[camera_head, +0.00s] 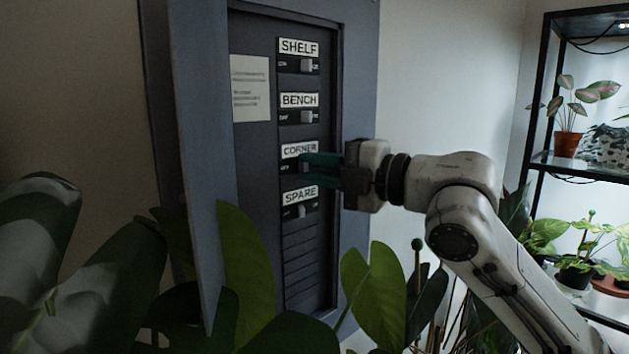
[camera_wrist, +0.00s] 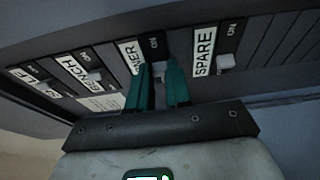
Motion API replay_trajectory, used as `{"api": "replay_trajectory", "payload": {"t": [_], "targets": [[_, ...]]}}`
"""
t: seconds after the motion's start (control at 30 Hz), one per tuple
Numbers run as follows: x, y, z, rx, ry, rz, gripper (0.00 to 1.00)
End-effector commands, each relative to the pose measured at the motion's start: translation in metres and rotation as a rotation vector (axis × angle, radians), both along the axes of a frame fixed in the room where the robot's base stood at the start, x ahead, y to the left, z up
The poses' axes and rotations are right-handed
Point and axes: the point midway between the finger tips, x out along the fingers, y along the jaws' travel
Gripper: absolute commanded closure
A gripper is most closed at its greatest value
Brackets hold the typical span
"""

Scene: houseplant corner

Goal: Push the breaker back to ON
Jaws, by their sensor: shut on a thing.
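The breaker panel shows a column of labelled breakers in the head view. The CORNER breaker (camera_head: 299,150) is third from the top; my gripper (camera_head: 306,165) comes in from the right and its teal fingers hide the lever there. In the wrist view, my gripper (camera_wrist: 160,72) has one finger on each side of the pale CORNER lever (camera_wrist: 158,68) and is shut on it. Small markings stand beside the lever, but I cannot tell from them which end it sits at.
SHELF (camera_head: 307,65) and BENCH (camera_head: 307,117) levers stand above, the SPARE lever (camera_head: 302,211) close below. The open cabinet door (camera_head: 197,130) is left. Large leaves (camera_head: 250,265) crowd the panel's lower front. A plant shelf (camera_head: 560,165) stands at the right.

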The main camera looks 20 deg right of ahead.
Motion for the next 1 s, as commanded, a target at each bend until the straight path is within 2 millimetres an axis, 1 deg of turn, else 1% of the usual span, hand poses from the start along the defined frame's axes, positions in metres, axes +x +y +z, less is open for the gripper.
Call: {"api": "replay_trajectory", "payload": {"t": [0.03,0.4,1.0], "targets": [[0.0007,-0.0022,-0.0034,-0.002,0.001,0.018,1.00],[0.0030,-0.0050,-0.0021,-0.001,0.002,0.133,1.00],[0.0031,-0.0050,-0.0011,-0.001,0.003,0.157,1.00]]}}
